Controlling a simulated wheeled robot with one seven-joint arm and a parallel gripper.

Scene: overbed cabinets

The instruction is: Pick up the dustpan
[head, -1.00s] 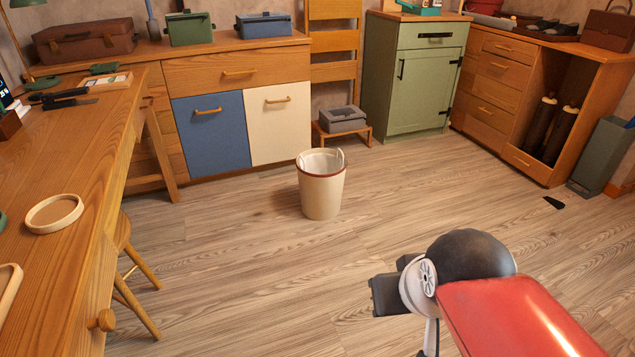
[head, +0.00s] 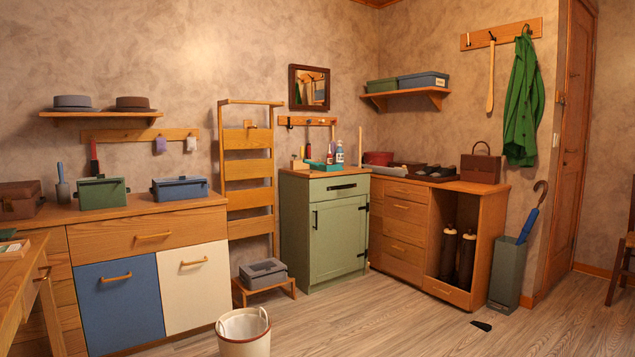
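No thing is clearly recognisable as a dustpan. A small flat black object (head: 481,325) lies on the floor in front of the right cabinet; it is too small to tell what it is. A grey-blue tool with an upright handle (head: 62,185) stands on the left cabinet top, and its kind is unclear too. My gripper is not in view.
A cream bin (head: 244,334) stands on the floor at the bottom. A green cabinet (head: 338,235) and a wooden cabinet (head: 403,228) fill the corner. An umbrella stand (head: 510,273) is by the door (head: 572,150). The floor at lower right is mostly clear.

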